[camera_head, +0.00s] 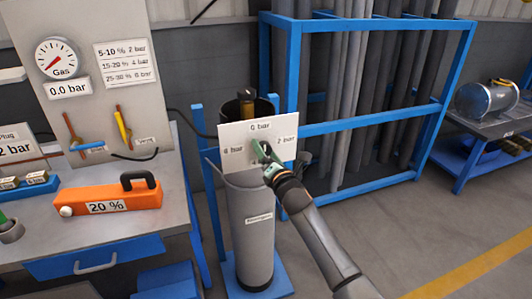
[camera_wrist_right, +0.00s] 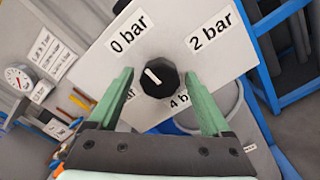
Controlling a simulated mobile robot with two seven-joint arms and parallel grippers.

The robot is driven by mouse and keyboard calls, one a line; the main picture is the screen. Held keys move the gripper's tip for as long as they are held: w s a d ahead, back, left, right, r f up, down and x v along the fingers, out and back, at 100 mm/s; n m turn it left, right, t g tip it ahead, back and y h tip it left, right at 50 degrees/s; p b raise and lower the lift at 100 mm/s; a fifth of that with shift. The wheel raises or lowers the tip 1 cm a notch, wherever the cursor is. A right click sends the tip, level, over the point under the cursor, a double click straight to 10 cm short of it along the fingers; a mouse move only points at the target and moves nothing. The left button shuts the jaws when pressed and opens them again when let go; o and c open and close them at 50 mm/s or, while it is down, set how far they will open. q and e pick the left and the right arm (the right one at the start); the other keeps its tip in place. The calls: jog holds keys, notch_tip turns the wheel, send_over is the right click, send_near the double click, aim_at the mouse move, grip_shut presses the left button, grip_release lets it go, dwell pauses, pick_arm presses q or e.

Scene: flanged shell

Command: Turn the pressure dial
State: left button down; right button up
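The pressure dial is a black faceted knob (camera_wrist_right: 158,78) with a white mark, on a white panel (camera_head: 236,132) above a grey cylinder. In the right wrist view the mark slants toward the upper left, on the side of the "0 bar" label (camera_wrist_right: 128,34). The "2 bar" label (camera_wrist_right: 213,30) is at upper right and the "4 bar" label (camera_wrist_right: 180,100) is partly hidden. My right gripper (camera_head: 265,152) is at the panel and covers most of the dial in the head view. Its green fingers (camera_wrist_right: 160,76) are apart, one either side of the dial, with visible gaps. My left gripper is not seen.
The grey cylinder (camera_head: 252,225) stands on a blue base. At left, a bench holds an orange case (camera_head: 108,199) marked 20 % and a board with a gas gauge (camera_head: 58,58) reading 0.0 bar. A blue pipe rack (camera_head: 350,127) stands behind.

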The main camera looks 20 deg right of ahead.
jog(key=c, duration=1.2)
